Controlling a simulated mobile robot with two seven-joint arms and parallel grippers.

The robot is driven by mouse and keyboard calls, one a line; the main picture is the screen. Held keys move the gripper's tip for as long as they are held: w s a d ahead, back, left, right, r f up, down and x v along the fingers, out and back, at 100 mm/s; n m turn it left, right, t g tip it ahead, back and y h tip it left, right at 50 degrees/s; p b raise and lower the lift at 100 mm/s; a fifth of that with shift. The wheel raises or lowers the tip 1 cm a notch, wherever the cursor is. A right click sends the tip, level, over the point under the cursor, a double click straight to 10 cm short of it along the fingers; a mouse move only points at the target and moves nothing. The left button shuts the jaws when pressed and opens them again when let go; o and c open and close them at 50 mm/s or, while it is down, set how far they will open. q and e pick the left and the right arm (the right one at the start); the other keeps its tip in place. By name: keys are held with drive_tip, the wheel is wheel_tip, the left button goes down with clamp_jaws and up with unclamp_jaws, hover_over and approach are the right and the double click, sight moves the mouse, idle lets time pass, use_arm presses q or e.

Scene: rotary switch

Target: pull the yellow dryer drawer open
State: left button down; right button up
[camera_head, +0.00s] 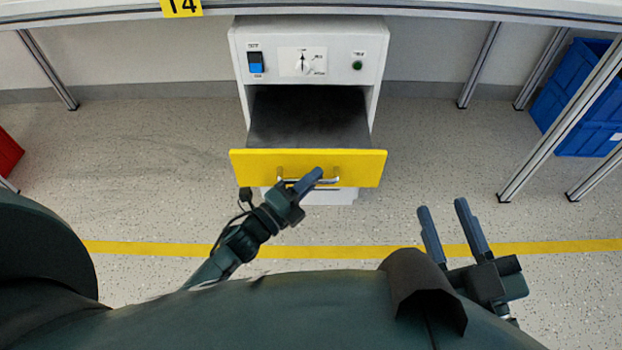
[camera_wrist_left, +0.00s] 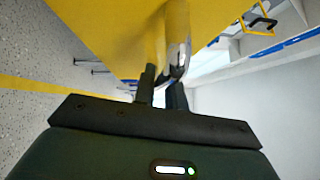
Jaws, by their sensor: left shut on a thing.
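The white dryer (camera_head: 308,52) stands under the table, with its yellow drawer (camera_head: 250,165) pulled out and the dark inside of the drawer (camera_head: 308,115) showing. A metal bar handle (camera_head: 328,180) is on the yellow front; it also shows in the left wrist view (camera_wrist_left: 177,45). My left gripper (camera_head: 307,182) is at the handle with its fingers shut on it; in the left wrist view its fingertips (camera_wrist_left: 164,85) lie on both sides of the bar. My right gripper (camera_head: 447,222) is open and empty, to the right of the drawer, above the floor.
The dryer's panel has a blue switch (camera_head: 256,62), a rotary dial (camera_head: 303,62) and a green button (camera_head: 357,65). The table's metal legs (camera_head: 560,115) stand on both sides. A blue crate (camera_head: 575,110) is at right, a red box (camera_head: 8,152) at left. Floor before the drawer is clear.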

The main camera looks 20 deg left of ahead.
use_arm(q)
drive_tip(key=c, duration=1.5)
unclamp_jaws()
drive_tip(key=shift+o, duration=0.2)
drive_tip(key=shift+s, duration=0.1)
drive_tip(key=p+v, duration=0.2)
drive_tip(key=v, duration=1.1)
